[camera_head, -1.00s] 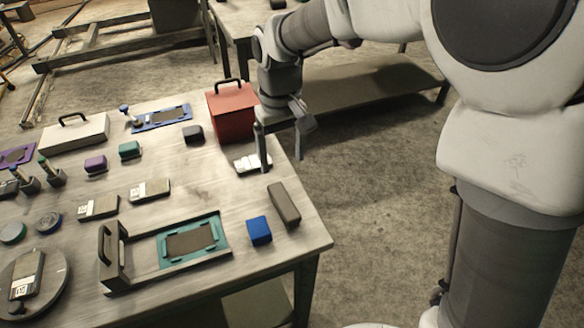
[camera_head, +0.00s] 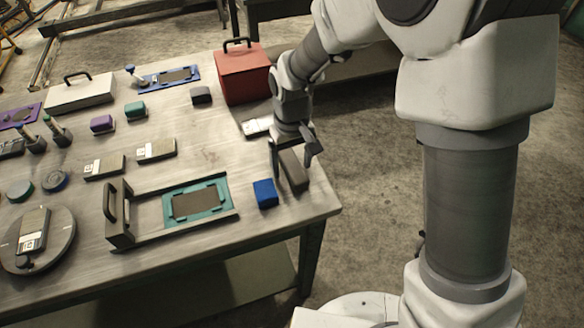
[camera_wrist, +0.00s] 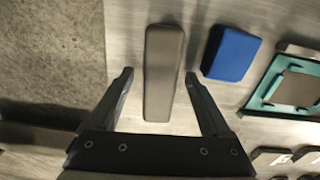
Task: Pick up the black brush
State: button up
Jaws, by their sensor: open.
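A long, dark grey-brown block (camera_head: 295,172), which may be the black brush, lies near the right edge of the table, just right of a blue block (camera_head: 265,193). My gripper (camera_head: 290,160) is open above it and partly hides its far end. In the wrist view the long block (camera_wrist: 162,75) lies lengthwise between the two spread fingers of my gripper (camera_wrist: 158,76), with a gap on each side. A small black block (camera_head: 201,95) sits farther back, left of the red box; I cannot tell for certain which is the brush.
The blue block (camera_wrist: 231,54) lies close to the right finger in the wrist view. A teal-framed tray (camera_head: 220,211) stands left of it. A red box (camera_head: 243,78) and a white-labelled item (camera_head: 256,127) are behind my gripper. The table edge is close on the right.

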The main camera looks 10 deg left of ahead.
aim_at(294, 166)
grip_shut()
dwell(0.4)
jog(key=shift+r, duration=0.45)
jog(key=r, duration=0.2)
jog(key=r+p, duration=0.1)
jog(key=r, duration=0.1)
jog(key=shift+s+d, duration=0.3)
jog(key=shift+s, duration=0.05)
jog(key=s+d+r, duration=0.6)
jog(key=s, duration=0.2)
jog(key=shift+s+d+p, duration=0.25)
jog(key=shift+d+p, duration=0.05)
jog(key=shift+p, duration=0.15)
